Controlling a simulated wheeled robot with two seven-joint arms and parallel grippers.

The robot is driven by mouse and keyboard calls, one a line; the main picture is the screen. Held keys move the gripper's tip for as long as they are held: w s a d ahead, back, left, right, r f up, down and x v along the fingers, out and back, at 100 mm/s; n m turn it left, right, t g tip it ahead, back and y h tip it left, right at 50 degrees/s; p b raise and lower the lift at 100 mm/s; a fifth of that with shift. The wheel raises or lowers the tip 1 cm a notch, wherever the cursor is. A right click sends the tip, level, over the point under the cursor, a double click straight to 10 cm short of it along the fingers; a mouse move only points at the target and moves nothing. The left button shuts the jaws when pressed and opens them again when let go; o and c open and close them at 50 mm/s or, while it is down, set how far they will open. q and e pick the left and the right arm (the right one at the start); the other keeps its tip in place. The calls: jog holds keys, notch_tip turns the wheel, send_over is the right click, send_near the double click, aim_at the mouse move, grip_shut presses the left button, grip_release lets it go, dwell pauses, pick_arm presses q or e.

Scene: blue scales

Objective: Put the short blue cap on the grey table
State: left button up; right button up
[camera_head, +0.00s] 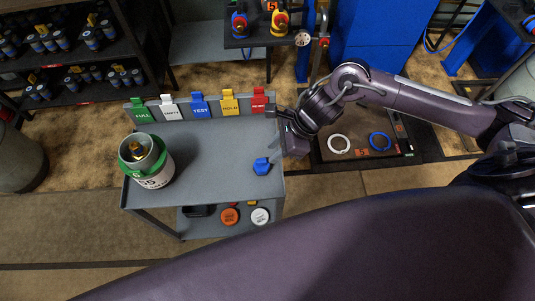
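The short blue cap (262,166) shows at the right side of the grey table (215,165), close to its right edge. It appears to rest on the tabletop. My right gripper (284,136) is over the table's right edge, just above and right of the cap in the picture. I see a gap between the gripper and the cap. The gripper's fingertips are small and dark, so I cannot tell whether they are open or shut. My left gripper is not in view.
A white and green canister (155,182) stands at the table's left. Coloured tags (199,105) line its back edge. An orange disc (229,216) and a white disc (260,216) lie on the lower shelf. A dark board with white and blue rings (380,142) is at right. The tabletop's middle is clear.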

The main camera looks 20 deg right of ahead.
jog(key=w+v, duration=0.1)
jog(key=v, duration=0.5)
jog(key=shift+s+r, duration=0.3)
jog(key=shift+s, duration=0.25)
jog(key=shift+d, duration=0.1)
